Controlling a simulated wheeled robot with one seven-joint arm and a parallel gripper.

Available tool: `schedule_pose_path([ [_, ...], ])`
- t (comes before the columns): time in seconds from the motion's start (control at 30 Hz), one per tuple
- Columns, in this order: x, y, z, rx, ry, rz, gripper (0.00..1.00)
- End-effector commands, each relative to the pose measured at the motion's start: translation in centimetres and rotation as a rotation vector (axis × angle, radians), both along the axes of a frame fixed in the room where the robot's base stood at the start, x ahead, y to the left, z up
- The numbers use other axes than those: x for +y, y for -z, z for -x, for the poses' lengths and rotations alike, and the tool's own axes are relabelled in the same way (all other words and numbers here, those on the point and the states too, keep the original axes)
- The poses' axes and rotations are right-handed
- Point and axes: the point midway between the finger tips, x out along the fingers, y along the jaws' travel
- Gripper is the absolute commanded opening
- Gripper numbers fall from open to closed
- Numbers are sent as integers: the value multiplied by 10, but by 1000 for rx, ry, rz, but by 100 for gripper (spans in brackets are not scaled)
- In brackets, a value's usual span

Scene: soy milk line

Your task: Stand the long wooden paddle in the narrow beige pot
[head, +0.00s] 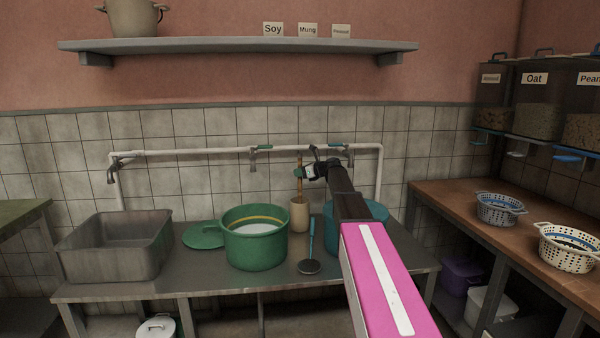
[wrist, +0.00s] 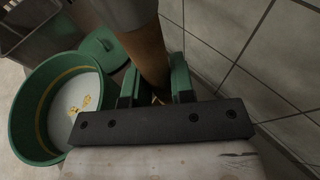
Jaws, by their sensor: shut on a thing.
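The narrow beige pot (head: 299,216) stands upright on the metal table against the tiled wall, right of the green pot. My gripper (head: 303,173) is above it and shut on the long wooden paddle (head: 299,188). The paddle is close to upright, and its lower end meets the pot's mouth in the head view. I cannot tell how far inside it is. In the wrist view the brown shaft of the paddle (wrist: 146,55) is between the two green fingers of my gripper (wrist: 156,88). A pale rounded surface at the top edge there partly covers the paddle.
A green pot (head: 254,250) with pale liquid stands left of the beige pot, its green lid (head: 204,236) behind. A blue pot (head: 377,211) is partly behind my arm. A pipe with taps (head: 220,151) runs along the wall.

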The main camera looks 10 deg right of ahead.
Motion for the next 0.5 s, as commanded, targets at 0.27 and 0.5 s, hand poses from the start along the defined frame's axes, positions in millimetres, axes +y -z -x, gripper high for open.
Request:
schedule_pose_path([
  [0.27,0,0,0,0,0,0,53],
  [0.5,0,0,0,0,0,0,53],
])
